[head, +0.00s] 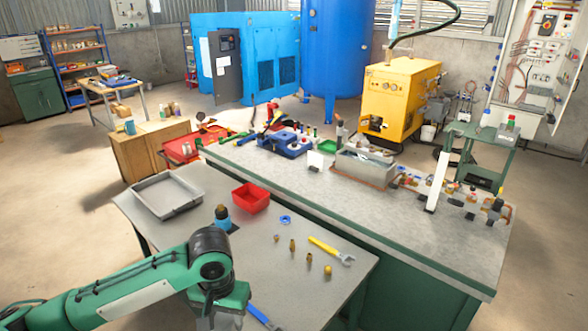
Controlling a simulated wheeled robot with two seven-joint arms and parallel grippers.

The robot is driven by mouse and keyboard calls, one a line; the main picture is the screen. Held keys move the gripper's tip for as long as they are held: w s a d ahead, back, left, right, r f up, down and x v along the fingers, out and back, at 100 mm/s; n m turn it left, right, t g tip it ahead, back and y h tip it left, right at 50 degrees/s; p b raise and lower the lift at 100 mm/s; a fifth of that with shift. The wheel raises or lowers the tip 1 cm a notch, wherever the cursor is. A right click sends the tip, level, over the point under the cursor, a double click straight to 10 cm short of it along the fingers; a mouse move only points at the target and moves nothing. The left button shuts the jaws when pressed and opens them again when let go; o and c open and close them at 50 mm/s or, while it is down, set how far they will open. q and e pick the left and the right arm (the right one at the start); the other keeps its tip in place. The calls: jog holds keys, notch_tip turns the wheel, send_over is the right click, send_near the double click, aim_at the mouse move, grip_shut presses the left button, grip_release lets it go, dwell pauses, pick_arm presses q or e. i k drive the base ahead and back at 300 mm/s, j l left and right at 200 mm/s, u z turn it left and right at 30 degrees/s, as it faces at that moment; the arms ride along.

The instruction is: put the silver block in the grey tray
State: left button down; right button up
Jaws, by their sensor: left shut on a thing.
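The grey tray (167,196) sits at the far left corner of the near grey table and looks empty. My left arm comes in from the lower left, and its gripper (220,321) points down over the near part of the table, at the bottom edge of the view. It is shut on a silver-grey thing that I take for the silver block, mostly hidden by the wrist and cut off by the frame. The gripper is nearer to me than the tray and to its right. No other silver block shows on the table. My right gripper is out of view.
A red bin (251,198) stands right of the tray. A dark-topped bottle (222,217) stands between tray and wrist. A blue ring (285,219), several brass fittings, a yellow wrench (331,250) and a blue-handled tool (264,317) lie to the right. A higher workbench (300,188) runs behind.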

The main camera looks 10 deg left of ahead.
aim_at(169, 198)
jog(key=i+j+z, duration=0.1)
jog(key=j, duration=0.5)
jog(key=i+j+z, duration=0.1)
jog(key=j, duration=1.1)
jog(key=i+j+z, duration=0.1)
jog(key=j, duration=0.3)
jog(key=i+j, duration=0.15)
jog(key=j, duration=0.25)
jog(key=i+j+z, duration=0.15)
jog(key=j, duration=0.7)
jog(key=j+z, duration=0.35)
jog(key=j, duration=1.55)
